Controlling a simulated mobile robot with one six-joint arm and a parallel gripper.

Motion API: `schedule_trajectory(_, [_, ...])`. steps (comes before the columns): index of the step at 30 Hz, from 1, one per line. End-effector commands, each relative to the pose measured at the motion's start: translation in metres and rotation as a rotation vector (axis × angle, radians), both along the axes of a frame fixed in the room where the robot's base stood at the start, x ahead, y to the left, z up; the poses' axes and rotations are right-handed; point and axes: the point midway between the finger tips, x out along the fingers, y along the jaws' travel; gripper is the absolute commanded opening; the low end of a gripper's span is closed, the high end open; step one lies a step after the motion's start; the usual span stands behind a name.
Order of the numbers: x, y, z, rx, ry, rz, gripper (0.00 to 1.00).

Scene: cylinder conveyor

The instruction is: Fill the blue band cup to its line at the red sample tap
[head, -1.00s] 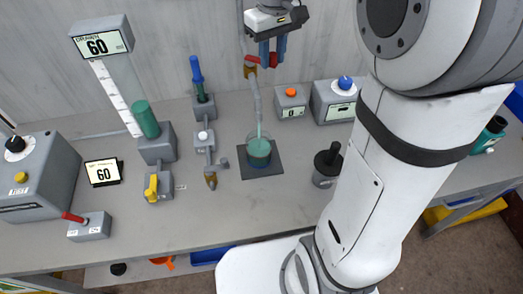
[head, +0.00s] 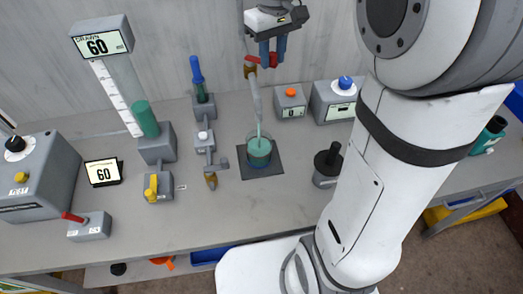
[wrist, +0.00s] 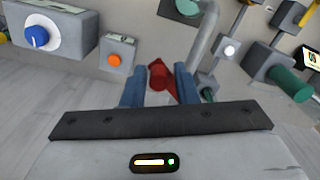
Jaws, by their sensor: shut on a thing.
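The clear cup (head: 259,152) stands upright on a dark square mat (head: 275,165) under the sample tap's spout. A green stream (head: 259,130) runs from the spout into it, and green liquid fills much of it. Its band and fill line cannot be made out clearly. In the wrist view the cup (wrist: 188,7) is partly cut off at the top edge. My gripper (head: 272,57) is above and behind the cup, shut on the red tap handle (wrist: 160,75). The handle (head: 252,60) also shows at the left of the fingers in the head view.
Right of the tap stand an orange-button box (head: 291,101) and a blue-knob box (head: 335,101). Left are a green cylinder (head: 145,119) and a display reading 60 (head: 103,171). The front middle bench is clear.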

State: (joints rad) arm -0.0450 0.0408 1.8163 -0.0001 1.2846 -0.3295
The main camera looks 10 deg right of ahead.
Motion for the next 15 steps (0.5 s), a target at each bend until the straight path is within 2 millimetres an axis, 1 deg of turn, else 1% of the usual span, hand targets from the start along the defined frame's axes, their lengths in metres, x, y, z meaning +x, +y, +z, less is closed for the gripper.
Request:
schedule_trajectory(6, [0.010, -0.006, 0.002, -0.001, -0.003, 0.166, 0.07])
schedule_trajectory(11, [0.014, -0.008, 0.002, -0.001, -0.005, 0.246, 0.07])
schedule_trajectory(15, [0.021, -0.011, 0.003, -0.002, -0.005, 0.368, 0.07])
